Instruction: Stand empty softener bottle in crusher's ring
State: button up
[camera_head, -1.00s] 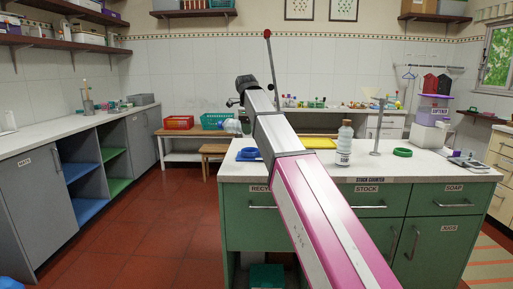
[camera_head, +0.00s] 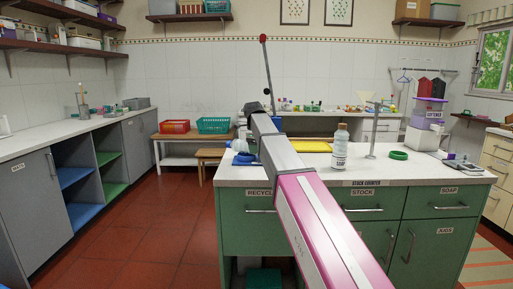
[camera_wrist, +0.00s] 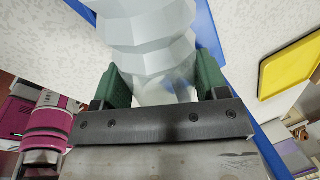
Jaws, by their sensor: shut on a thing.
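In the wrist view my gripper (camera_wrist: 160,88) is shut on a pale, translucent, ribbed bottle (camera_wrist: 152,35), with a green pad on each side of it. In the head view the bottle (camera_head: 240,144) shows partly beside my arm, above the left end of the counter; my gripper is hidden there. A blue part (camera_head: 245,158), seemingly the crusher's, lies on the counter close below the bottle. Blue edges (camera_wrist: 208,35) also show behind the bottle in the wrist view. A tall thin lever with a red knob (camera_head: 263,38) rises behind my arm. I cannot tell whether the bottle touches the blue part.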

jog(key=shift+f, duration=0.15)
jog(key=o, duration=1)
jog(key=shift+c, duration=0.2)
